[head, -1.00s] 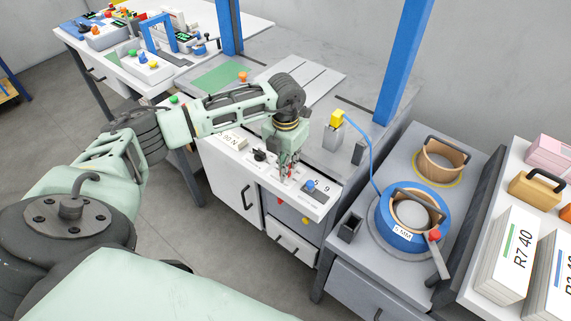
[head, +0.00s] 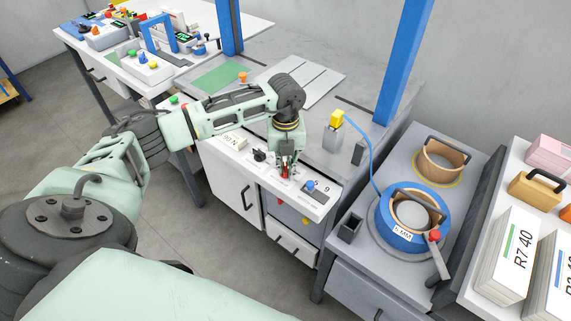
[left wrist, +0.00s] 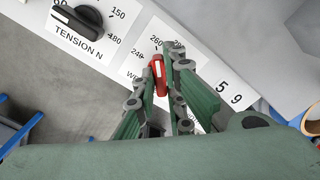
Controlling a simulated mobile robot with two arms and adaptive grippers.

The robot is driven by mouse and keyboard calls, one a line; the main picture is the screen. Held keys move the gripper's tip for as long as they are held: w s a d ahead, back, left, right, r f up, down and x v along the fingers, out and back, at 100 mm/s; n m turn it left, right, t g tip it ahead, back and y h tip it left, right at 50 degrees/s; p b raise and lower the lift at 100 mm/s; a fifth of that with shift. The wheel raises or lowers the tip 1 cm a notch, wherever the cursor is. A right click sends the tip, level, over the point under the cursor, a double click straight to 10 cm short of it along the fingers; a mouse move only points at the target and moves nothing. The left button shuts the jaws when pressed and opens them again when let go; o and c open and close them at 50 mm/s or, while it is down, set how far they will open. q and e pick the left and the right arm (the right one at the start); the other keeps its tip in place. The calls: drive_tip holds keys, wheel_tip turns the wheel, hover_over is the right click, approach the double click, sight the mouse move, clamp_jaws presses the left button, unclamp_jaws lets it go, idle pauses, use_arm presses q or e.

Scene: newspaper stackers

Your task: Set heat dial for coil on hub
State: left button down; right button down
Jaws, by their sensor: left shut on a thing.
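A red dial knob (left wrist: 157,76) sits on a white scale plate printed with 240 and 260 in the left wrist view. The fingers of my left gripper (head: 285,171) are around this knob at the white front panel (head: 318,205) of the machine. They are shut on it and hide much of its scale. The coil (head: 384,221) on its hub is blue, lies on the grey bench at right, and carries a "5 MM" label (head: 403,233). My right gripper is not in view.
A black tension knob (left wrist: 84,20) stands left of the red knob. A blue strip runs from a yellow-topped post (head: 336,118) to the coil. Stacks of labelled paper stand at far right.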

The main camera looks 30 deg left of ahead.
sight(286, 167)
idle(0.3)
use_arm(q)
drive_tip(key=c, duration=1.8)
unclamp_jaws()
wheel_tip(286, 167, up, 12)
